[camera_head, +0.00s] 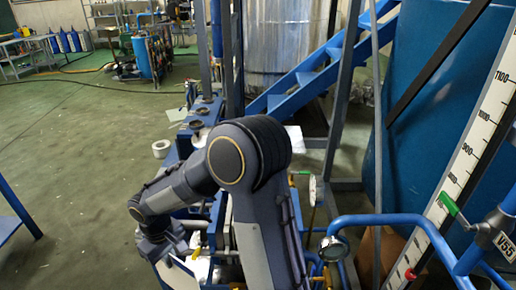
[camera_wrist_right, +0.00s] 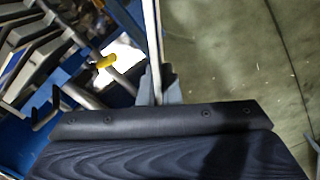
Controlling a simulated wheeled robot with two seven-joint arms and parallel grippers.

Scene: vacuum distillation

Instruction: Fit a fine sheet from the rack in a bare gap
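My right arm reaches in from the bottom of the head view and bends down to the left. Its gripper (camera_wrist_right: 158,88) shows at the middle of the right wrist view, its fingers close together on a thin pale sheet (camera_wrist_right: 151,35) seen edge-on. In the head view a pale flat piece (camera_head: 184,272) shows below my right wrist; it looks like this sheet, partly hidden by the arm. Several grey plates stand in a row in a blue frame (camera_wrist_right: 75,72) at the left of the wrist view. Whether a bare gap lies among them I cannot tell. My left gripper is not in view.
A blue pipe frame with a gauge (camera_head: 332,249) and a white scale (camera_head: 462,165) stand at the right. Blue stairs (camera_head: 318,62) and a metal tank (camera_head: 278,40) are behind. A white roll (camera_head: 161,148) lies left of the blue bench.

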